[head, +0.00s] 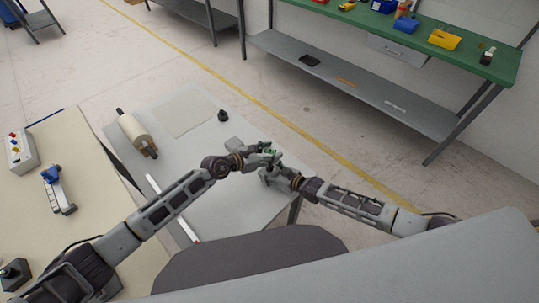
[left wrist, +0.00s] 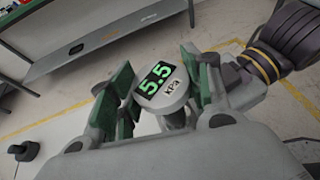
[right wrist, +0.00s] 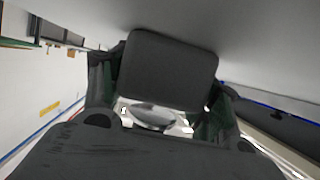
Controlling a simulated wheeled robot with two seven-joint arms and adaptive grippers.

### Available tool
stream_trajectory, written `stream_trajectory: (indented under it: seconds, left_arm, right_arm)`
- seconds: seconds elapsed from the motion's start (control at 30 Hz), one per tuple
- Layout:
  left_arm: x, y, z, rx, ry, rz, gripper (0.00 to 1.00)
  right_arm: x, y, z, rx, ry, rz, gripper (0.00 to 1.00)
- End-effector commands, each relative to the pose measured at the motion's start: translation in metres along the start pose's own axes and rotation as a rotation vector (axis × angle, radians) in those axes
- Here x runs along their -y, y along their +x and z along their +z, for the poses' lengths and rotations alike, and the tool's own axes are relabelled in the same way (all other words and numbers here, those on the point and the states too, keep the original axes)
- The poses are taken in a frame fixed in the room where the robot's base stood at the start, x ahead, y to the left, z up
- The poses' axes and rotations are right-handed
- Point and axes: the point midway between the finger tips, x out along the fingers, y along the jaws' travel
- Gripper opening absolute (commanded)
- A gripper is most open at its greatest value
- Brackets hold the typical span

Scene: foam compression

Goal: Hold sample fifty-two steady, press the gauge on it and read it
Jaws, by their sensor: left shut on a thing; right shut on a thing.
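The gauge (left wrist: 165,80) has a round pale head with a green display reading 5.5 kPa in the left wrist view. My left gripper (left wrist: 160,92) is shut on it; its green display also shows in the head view (head: 270,151). In the right wrist view my right gripper (right wrist: 158,98) is shut on a dark grey block (right wrist: 170,70), which appears to be the sample. No number shows on the block. A pale round disc (right wrist: 152,116) lies close against the block, but I cannot tell whether they touch. The two grippers are close together at the table's right end.
The grey table (head: 205,150) holds a roller (head: 138,132), a flat pale sheet (head: 184,113), a black knob-like piece (head: 222,115) and a white strip (head: 172,207). A beige table (head: 75,150) bears a button box (head: 19,150). A green-topped bench (head: 380,25) stands at the back right.

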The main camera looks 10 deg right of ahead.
Motion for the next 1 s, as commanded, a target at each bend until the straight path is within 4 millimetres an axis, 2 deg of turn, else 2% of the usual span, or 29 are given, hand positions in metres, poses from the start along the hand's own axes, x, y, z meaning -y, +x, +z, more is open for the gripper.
stream_trajectory:
  seconds: [0.5,1.0]
  left_arm:
    - [-0.001,-0.007,0.019,0.003,0.001,0.0,0.1]
    - [0.0,-0.008,0.021,0.004,0.001,0.001,0.1]
  right_arm:
    - [0.0,0.0,0.001,0.001,0.0,0.0,0.39]
    - [0.0,0.0,0.001,0.001,0.0,0.0,0.39]
